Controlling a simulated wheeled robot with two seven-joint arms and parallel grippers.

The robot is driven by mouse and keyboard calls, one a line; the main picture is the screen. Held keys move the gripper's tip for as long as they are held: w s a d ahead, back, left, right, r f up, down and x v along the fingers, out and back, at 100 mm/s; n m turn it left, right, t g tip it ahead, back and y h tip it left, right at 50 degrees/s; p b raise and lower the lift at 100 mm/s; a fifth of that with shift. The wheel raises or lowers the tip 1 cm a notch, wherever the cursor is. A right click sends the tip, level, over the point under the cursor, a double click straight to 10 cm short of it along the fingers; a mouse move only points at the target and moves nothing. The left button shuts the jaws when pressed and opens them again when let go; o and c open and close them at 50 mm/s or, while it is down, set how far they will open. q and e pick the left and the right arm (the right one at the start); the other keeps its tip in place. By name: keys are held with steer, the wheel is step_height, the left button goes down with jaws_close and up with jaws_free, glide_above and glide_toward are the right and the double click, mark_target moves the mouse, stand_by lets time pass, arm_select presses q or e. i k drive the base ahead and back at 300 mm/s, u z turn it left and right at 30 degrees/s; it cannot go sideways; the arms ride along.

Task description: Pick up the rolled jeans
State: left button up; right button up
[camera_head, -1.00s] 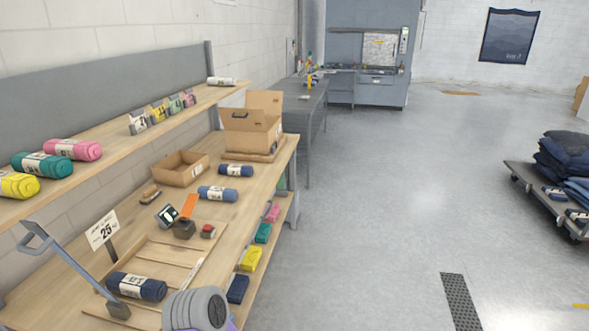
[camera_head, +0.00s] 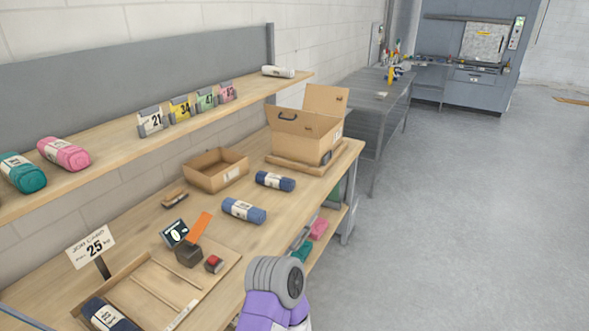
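Several rolled jeans, dark blue with white labels, lie on the wooden workbench (camera_head: 150,235). One roll of jeans (camera_head: 243,210) lies in the middle of the bench, and another roll (camera_head: 275,181) lies behind it near the open cardboard box. A third roll (camera_head: 108,315) lies in the shallow wooden tray at the bottom left, partly cut off by the frame edge. A purple and grey part of my arm shows at the bottom centre, at the bench's front edge. Neither gripper's fingers are visible.
An open cardboard box (camera_head: 300,135) and a low open carton (camera_head: 214,172) stand on the bench. A shelf (camera_head: 110,163) runs above. Floor at right is clear.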

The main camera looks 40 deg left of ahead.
mark_target(274, 180)
steer(key=i, duration=2.7)
steer(key=u, duration=2.6)
